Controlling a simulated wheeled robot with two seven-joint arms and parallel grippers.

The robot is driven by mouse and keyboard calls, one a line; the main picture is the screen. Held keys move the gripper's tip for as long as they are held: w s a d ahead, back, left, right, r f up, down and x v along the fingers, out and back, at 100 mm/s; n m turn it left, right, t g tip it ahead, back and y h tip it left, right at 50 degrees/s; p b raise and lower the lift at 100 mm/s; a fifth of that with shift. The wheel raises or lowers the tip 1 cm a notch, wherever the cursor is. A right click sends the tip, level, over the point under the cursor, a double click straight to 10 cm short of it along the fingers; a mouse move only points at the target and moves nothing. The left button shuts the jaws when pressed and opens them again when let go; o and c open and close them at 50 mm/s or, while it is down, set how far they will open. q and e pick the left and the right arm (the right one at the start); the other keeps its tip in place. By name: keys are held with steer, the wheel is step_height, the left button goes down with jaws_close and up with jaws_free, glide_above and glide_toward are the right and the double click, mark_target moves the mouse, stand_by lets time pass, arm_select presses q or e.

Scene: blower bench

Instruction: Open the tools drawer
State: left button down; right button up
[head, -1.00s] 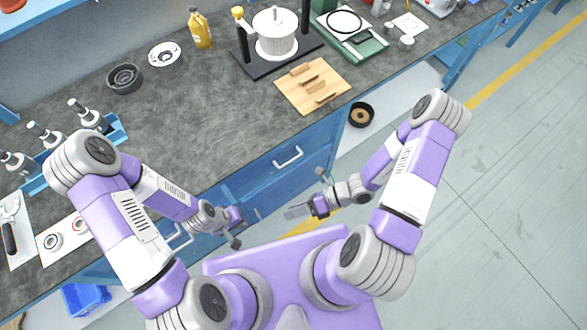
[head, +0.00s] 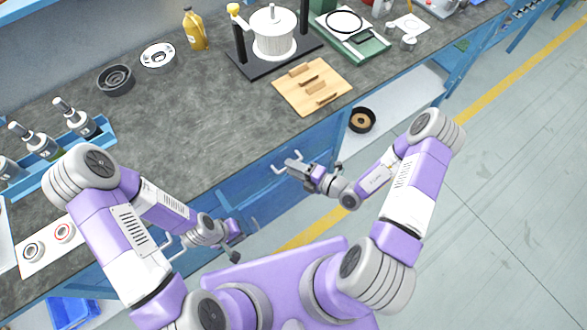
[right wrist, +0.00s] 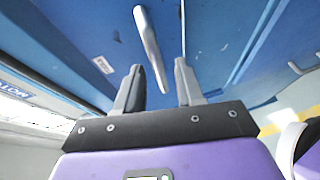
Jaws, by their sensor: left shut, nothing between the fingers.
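A blue drawer front (head: 258,180) under the bench top carries a light bar handle (head: 279,167); I cannot read which drawer it is. In the right wrist view a bar handle (right wrist: 148,42) runs down the blue front, its lower end showing between the two fingertips. My right gripper (head: 294,168) is open beside the handle in the head view; I cannot tell whether it touches. The right fingers (right wrist: 160,82) are apart with nothing clamped. My left gripper (head: 236,240) is shut and empty, low in front of the bench. The drawer front looks closed.
The bench top (head: 190,130) holds a wooden board (head: 330,98), a white-and-black press (head: 273,40), a yellow bottle (head: 194,30) and a bottle rack (head: 60,155). A second handle (head: 172,248) is partly behind my left arm. A black bowl (head: 362,120) sits on the lower shelf.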

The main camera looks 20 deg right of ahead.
steer(key=shift+w+a, duration=0.1)
jaws_close()
stand_by(0.5)
